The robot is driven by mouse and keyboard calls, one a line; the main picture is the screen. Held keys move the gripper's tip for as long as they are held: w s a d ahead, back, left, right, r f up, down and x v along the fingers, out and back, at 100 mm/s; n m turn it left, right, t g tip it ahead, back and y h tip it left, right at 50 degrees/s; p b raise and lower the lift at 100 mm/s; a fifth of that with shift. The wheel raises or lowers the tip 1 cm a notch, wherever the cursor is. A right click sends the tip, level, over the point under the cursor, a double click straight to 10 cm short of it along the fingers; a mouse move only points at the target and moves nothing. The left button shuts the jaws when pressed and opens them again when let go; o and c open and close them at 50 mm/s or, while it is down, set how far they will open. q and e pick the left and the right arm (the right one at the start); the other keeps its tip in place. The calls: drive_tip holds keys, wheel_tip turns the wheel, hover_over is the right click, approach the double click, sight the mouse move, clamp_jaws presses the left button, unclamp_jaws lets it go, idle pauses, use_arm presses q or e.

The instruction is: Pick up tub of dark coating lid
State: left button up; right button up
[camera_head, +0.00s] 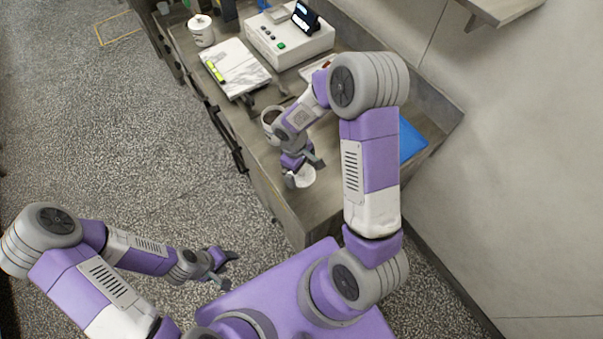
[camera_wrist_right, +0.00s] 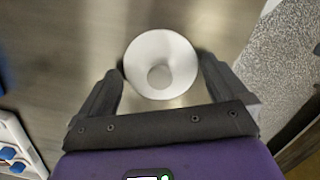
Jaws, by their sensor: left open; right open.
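The white round lid (camera_wrist_right: 161,51) lies on the counter with its knob facing up in the right wrist view. It also shows in the head view (camera_head: 305,178), partly covered by my right gripper (camera_head: 304,172). In the wrist view my right gripper (camera_wrist_right: 160,78) is open, with one finger on each side of the lid and a gap at each side. Whether the fingers are down at the lid's height I cannot tell. The tub of dark coating (camera_head: 269,117) stands uncovered further back, partly behind my right arm. My left gripper (camera_head: 232,271) is open and empty above the floor.
A white machine (camera_head: 290,42) with buttons and a screen stands further back on the counter (camera_head: 262,166). A marble slab (camera_head: 236,66) and a white lidded pot (camera_head: 202,31) are near it. A blue sheet (camera_head: 411,139) lies to the right, beside my arm.

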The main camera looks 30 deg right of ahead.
drive_tip(key=shift+c, duration=0.3)
drive_tip(key=c, duration=0.7)
drive_tip(key=shift+r, duration=0.1)
